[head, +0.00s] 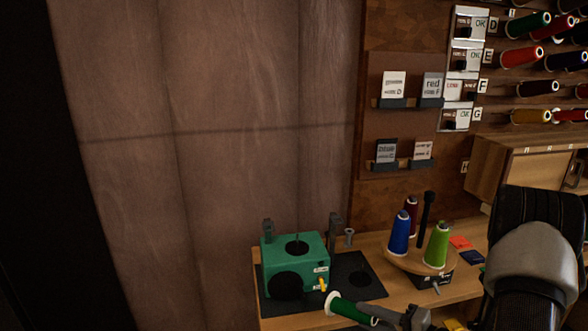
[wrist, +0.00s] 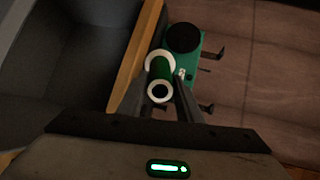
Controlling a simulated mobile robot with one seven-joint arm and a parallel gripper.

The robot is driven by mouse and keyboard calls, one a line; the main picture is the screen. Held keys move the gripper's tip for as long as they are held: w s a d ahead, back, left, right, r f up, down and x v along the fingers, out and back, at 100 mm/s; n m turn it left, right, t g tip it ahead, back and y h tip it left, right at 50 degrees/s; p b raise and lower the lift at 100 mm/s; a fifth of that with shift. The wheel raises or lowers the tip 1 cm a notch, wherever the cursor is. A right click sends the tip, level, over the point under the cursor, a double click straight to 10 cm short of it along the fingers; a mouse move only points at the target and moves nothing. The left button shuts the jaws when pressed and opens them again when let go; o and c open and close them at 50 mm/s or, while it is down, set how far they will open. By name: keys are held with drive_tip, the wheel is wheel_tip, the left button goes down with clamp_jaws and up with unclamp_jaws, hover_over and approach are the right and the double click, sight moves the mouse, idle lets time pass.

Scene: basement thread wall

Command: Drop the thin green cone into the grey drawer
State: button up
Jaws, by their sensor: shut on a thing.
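My gripper (head: 368,313) is shut on the thin green cone (head: 346,308), a dark green spool with a pale rim, held tilted in front of the workbench. In the wrist view the cone (wrist: 160,70) sits between my two fingers, its pale ring end with a dark hole facing the camera. A grey hollow with walls, which looks like the grey drawer (wrist: 50,60), fills the left of the wrist view beside a wooden edge. The cone appears over or near that edge, not clearly over the hollow. I cannot make out the grey drawer in the head view.
A green machine (head: 292,262) stands on a dark mat on the workbench (head: 285,322). A round wooden stand (head: 408,262) holds blue, dark red and light green cones. Spools hang on the wall rack at the upper right.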

drive_tip(key=shift+f, duration=0.2)
drive_tip(key=o, duration=1.1)
drive_tip(key=v, duration=1.7)
drive_tip(key=shift+s+d+r, duration=0.1)
drive_tip(key=shift+s+d, duration=0.05)
